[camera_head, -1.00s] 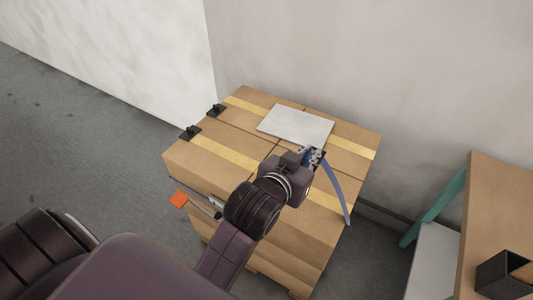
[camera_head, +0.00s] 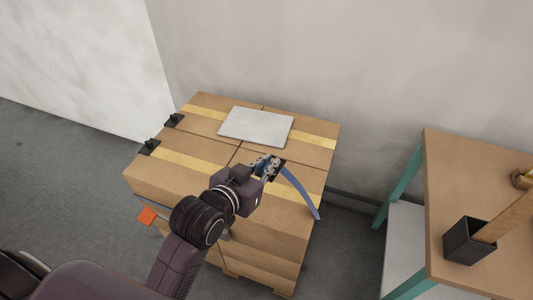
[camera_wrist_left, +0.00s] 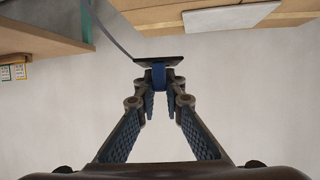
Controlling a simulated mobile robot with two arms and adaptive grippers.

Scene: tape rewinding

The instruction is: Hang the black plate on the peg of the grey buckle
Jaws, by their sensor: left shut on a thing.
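My left gripper (camera_head: 268,168) is above the boxes, shut on the blue strap (camera_wrist_left: 158,77). The small black plate (camera_wrist_left: 160,60) is at the strap's end, just beyond the fingertips in the left wrist view. In the head view, the strap (camera_head: 302,192) curves from the gripper down to the right, past the box edge. The plate is hard to separate from the fingers there. I cannot make out the grey buckle or its peg for certain in either view. My right gripper is not in view.
Cardboard boxes (camera_head: 205,152) with yellow tape carry a pale flat sheet (camera_head: 257,126). Black clips (camera_head: 149,147) sit on the left edge, with an orange tag (camera_head: 147,216) below. A wooden table (camera_head: 445,185) stands right, holding a black open box (camera_head: 468,241).

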